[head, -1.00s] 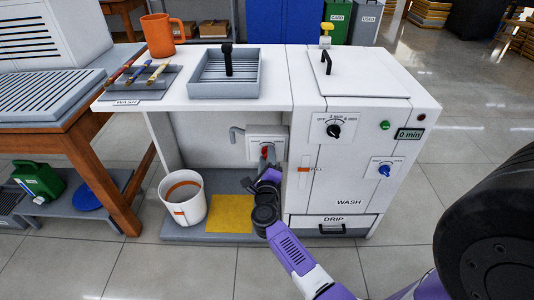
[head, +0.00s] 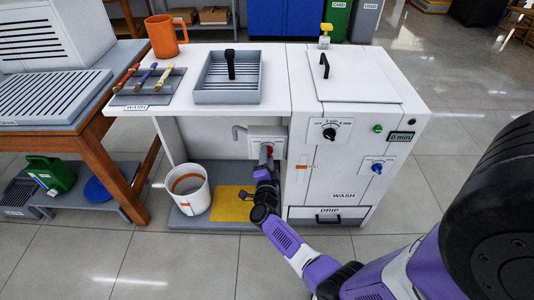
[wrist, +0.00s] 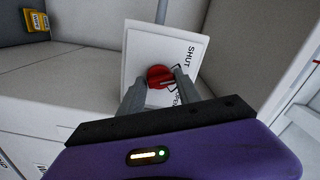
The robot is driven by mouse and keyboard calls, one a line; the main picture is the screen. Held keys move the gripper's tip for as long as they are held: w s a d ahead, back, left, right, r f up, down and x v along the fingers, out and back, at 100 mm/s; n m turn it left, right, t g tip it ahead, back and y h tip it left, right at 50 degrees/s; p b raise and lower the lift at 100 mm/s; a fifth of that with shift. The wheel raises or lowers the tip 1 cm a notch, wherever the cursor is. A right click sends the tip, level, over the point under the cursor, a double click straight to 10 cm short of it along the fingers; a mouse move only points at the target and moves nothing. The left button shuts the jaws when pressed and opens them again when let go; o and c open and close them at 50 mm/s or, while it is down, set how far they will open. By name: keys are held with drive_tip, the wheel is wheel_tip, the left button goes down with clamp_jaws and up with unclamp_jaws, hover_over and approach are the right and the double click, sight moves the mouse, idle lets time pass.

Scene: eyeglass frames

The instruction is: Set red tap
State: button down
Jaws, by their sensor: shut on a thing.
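The red tap (head: 268,150) sits on a white plate (head: 277,139) low on the back wall of the open bay under the counter. A grey spout (head: 237,132) sticks out to the plate's left. My gripper (head: 265,160) reaches in from below and is shut on the tap. In the wrist view the red tap (wrist: 159,76) lies between the two grey fingertips of my gripper (wrist: 160,88). The plate (wrist: 186,34) reads SHUT, and a partly hidden second word appears to be OPEN. The fingers hide part of the tap, and its exact angle is hard to tell.
A white bucket (head: 187,189) stands on the bay floor to the left, beside a yellow mat (head: 231,207). The washer cabinet (head: 340,180) with knobs stands close on the right. The counter (head: 276,80) overhangs the bay. Tiled floor in front is clear.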

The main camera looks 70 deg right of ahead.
drive_tip(key=shift+w+d+r+n+p, duration=0.15)
drive_tip(key=shift+n+p, duration=0.35)
drive_tip(key=shift+n, duration=0.55)
drive_tip(key=shift+w+a+r+n+p, duration=0.15)
drive_tip(key=shift+n+p, duration=0.3)
drive_tip(key=shift+n, duration=0.6)
drive_tip(key=c, duration=0.9)
unclamp_jaws()
drive_tip(key=shift+s+f, duration=0.15)
drive_tip(key=p+v, duration=0.2)
drive_tip(key=v, duration=0.5)
drive_tip(key=shift+s+a, duration=0.1)
drive_tip(key=shift+a, duration=0.25)
